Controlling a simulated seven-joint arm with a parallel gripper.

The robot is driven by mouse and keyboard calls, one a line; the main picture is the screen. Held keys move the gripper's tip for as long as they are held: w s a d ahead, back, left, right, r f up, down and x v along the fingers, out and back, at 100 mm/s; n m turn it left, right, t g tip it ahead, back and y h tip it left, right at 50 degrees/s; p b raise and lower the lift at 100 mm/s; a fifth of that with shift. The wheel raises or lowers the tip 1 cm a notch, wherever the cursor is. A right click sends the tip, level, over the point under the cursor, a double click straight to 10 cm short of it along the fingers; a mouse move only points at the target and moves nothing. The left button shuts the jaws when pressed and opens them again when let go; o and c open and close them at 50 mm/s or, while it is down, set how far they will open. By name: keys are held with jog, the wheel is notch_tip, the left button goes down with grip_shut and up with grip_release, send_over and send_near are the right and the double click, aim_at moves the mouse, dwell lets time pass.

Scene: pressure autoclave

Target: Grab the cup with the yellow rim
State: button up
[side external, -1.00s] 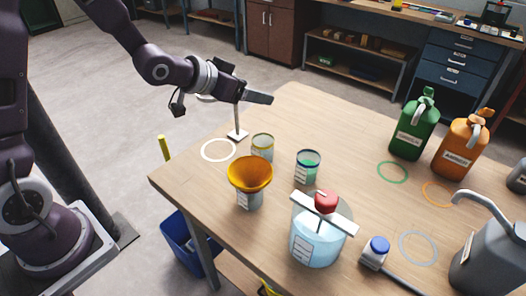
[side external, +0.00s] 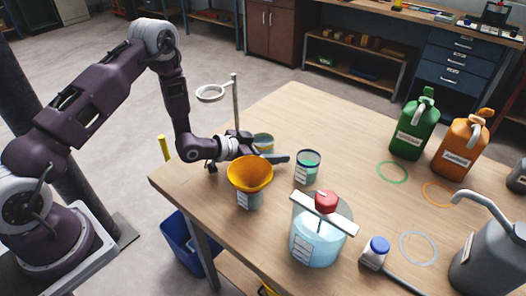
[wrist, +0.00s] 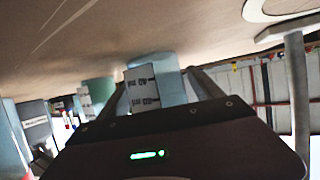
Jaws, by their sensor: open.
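The cup with the yellow rim (side external: 263,141) stands on the table, partly hidden behind my gripper (side external: 278,159) in the side view. My gripper is low over the table, level with the cup and pointing right. In the wrist view, which is upside down, a pale blue cup with a white label (wrist: 146,88) shows between the two open fingers; its rim is hidden there. It looks like the yellow-rimmed cup. I cannot tell whether a finger touches it.
An orange funnel (side external: 250,173) sits in a cup close in front of my gripper. A ring stand (side external: 236,105) rises just behind my wrist. A large beaker (side external: 318,240) stands nearer the front.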

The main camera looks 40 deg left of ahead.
jog(key=c, duration=1.4)
jog(key=shift+r, duration=0.15)
